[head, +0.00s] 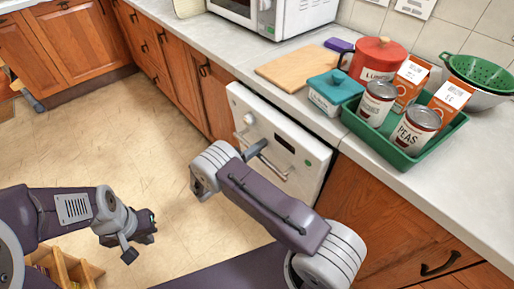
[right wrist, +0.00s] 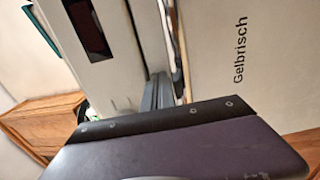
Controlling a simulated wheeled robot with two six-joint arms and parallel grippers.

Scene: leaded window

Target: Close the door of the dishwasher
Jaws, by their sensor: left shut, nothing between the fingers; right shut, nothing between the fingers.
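The white dishwasher (head: 300,172) stands under the counter, with a round knob, a dark display and a bar handle (head: 275,166) on its front. The right wrist view shows a panel with the dark display (right wrist: 88,28) close up, beside a pale surface lettered "Gelbrisch" (right wrist: 235,60). My right gripper (right wrist: 155,95) is shut and empty, close to the front; contact is unclear. My left gripper (head: 140,238) is shut and empty, low over the floor, away from the dishwasher.
On the counter are a green tray (head: 407,160) with cans and cartons, a teal box (head: 335,88), a red canister (head: 378,60), a cutting board (head: 300,67) and a microwave (head: 285,15). Wooden cabinets flank the dishwasher. The floor (head: 100,130) at left is clear. A wooden crate (head: 68,268) sits low.

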